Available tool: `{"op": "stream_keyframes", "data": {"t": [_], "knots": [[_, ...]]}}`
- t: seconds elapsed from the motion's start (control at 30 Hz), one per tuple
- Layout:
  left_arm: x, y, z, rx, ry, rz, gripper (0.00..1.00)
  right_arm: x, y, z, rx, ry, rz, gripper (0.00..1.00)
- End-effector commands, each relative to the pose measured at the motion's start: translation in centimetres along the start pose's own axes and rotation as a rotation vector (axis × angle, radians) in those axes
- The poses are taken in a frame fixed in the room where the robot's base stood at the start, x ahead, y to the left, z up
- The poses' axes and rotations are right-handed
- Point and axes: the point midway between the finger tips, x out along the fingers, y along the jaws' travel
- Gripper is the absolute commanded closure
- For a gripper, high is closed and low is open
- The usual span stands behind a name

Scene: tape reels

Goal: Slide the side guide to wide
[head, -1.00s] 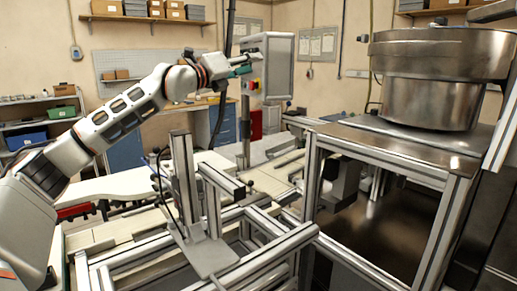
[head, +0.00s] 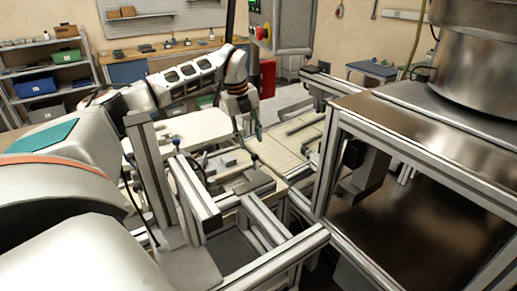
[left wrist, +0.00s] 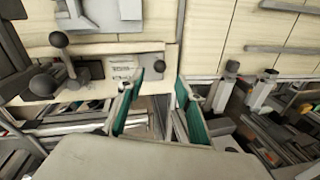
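My left gripper (head: 248,124) points down over the pale conveyor surfaces in the head view. In the left wrist view its two teal-padded fingers (left wrist: 158,84) are apart, with nothing held between them. A small dark round knob (left wrist: 160,66) is just beyond the fingertips, between them. My right gripper is not in view.
Two ball-ended levers (left wrist: 42,84) stand left of the plate. Grey bars (left wrist: 280,50) lie on the slatted pale surface. A metal frame (head: 345,120) and a steel bowl (head: 480,65) stand at the right. A control box (head: 290,25) stands behind the gripper.

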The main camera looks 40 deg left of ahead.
Motion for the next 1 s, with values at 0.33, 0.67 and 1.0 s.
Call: {"op": "stream_keyframes", "data": {"t": [0.33,0.67,1.0], "knots": [[5.2,0.0,0.0,0.000,0.001,0.000,0.65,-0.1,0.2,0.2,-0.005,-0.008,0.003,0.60],[6.8,-0.1,0.0,0.002,-0.001,-0.003,0.65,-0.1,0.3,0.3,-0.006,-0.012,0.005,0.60],[6.7,-0.1,0.0,0.001,-0.002,-0.003,1.00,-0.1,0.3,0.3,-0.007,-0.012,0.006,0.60]]}}
